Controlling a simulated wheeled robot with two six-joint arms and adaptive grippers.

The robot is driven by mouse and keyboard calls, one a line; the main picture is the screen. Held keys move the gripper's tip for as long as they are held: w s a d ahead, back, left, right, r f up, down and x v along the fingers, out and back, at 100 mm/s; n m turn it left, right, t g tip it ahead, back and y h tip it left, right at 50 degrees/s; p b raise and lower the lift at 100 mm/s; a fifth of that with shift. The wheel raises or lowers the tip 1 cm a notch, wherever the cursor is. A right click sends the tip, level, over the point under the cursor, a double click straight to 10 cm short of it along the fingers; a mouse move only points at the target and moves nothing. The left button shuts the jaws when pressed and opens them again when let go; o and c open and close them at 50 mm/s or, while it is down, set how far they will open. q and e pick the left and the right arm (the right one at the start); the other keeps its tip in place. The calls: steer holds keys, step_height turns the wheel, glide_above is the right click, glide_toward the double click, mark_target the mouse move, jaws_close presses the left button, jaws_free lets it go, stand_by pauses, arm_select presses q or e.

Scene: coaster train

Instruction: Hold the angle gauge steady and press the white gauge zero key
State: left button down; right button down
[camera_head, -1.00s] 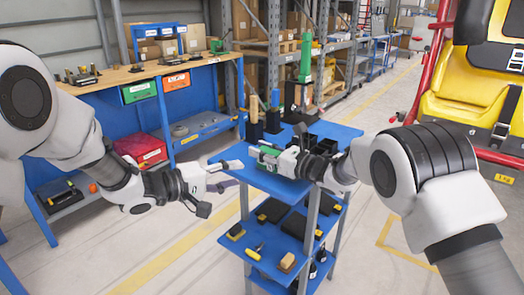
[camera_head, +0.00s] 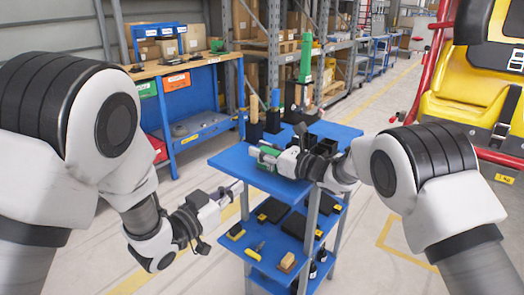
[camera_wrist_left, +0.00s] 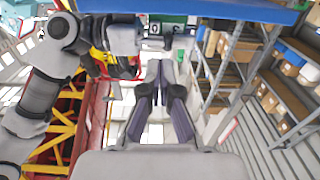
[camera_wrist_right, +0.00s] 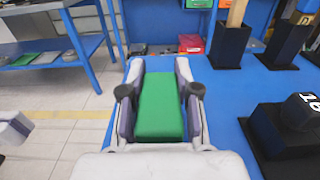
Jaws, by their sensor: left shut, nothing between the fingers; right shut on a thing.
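The angle gauge is a green block (camera_wrist_right: 160,105) held between both fingers of my right gripper (camera_wrist_right: 160,80), seen in the right wrist view. In the head view the gauge (camera_head: 267,153) is small, just above the left part of the blue trolley top. It also shows at the top of the left wrist view (camera_wrist_left: 172,18). My left gripper (camera_head: 238,187) is shut and empty, lower than the gauge and off the trolley's near left edge. Its closed fingertips (camera_wrist_left: 160,65) point toward the gauge, apart from it. I cannot make out the white zero key.
The blue trolley top (camera_head: 232,160) carries dark stands with wooden and green handles (camera_head: 254,108) and black blocks (camera_head: 323,146). Tools lie on its lower shelf (camera_head: 268,262). A workbench (camera_head: 180,68) stands behind left. Open floor lies left of the trolley.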

mark_target(269, 168)
arm_select(q)
steer(key=x, duration=0.9)
steer(key=shift+s+d+f, duration=0.2)
steer(key=shift+d+f, duration=0.2)
steer(key=shift+x, duration=0.8)
stand_by(0.7)
steer(key=shift+s+a, duration=0.1)
steer(key=shift+v, duration=2.9)
arm_select(e)
steer(key=c, duration=0.7)
jaws_free()
steer(key=shift+c, duration=0.2)
